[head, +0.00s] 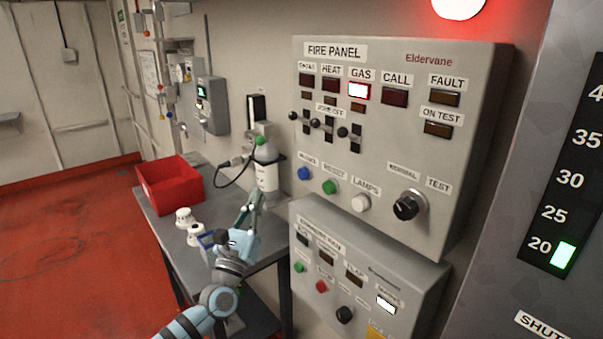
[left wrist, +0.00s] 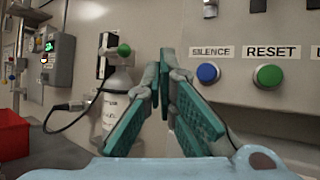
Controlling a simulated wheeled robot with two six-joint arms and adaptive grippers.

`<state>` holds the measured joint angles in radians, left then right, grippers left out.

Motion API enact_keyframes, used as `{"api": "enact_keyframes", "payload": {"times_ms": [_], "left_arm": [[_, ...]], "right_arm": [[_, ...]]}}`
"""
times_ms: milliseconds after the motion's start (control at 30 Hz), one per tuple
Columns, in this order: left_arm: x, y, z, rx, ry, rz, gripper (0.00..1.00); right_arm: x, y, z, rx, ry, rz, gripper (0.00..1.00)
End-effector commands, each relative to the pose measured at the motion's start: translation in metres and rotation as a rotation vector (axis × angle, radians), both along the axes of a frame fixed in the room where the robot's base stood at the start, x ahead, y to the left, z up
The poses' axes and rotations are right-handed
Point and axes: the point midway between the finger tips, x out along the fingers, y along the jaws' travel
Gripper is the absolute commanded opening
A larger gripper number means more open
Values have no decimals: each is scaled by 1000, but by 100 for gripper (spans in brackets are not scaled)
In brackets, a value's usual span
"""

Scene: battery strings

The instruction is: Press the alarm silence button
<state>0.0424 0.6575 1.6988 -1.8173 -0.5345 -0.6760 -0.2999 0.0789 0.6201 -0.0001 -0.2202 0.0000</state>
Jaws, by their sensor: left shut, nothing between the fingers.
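The blue button (head: 304,174) is at the lower left of the fire panel (head: 395,130). In the left wrist view the blue button (left wrist: 208,73) sits under a label reading SILENCE, right of my fingers. My left gripper (head: 254,197) is shut and empty, below and left of the button in the head view. In the left wrist view my left gripper (left wrist: 163,72) points toward the wall, its teal fingers together at the tips and apart from the button. My right gripper is not in view.
A green RESET button (head: 329,187) and a white LAMPS button (head: 361,203) are to the right of the blue one. A lower panel (head: 365,275) juts out beneath. A gas cylinder (head: 267,176) and a red bin (head: 168,184) stand on the table.

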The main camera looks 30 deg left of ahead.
Motion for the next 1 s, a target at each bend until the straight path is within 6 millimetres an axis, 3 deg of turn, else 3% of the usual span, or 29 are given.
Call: {"api": "enact_keyframes", "payload": {"times_ms": [67, 167, 567, 1000], "left_arm": [[-3, -7, 19, 62, -30, 4, 0], [-5, -12, 29, 100, -48, 8, 0], [-2, -13, 29, 101, -51, 9, 0], [52, -29, 26, 97, -51, 6, 0]], "right_arm": [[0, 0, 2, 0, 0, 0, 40], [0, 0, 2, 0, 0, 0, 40], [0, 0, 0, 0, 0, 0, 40], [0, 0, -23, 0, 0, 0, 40]]}}
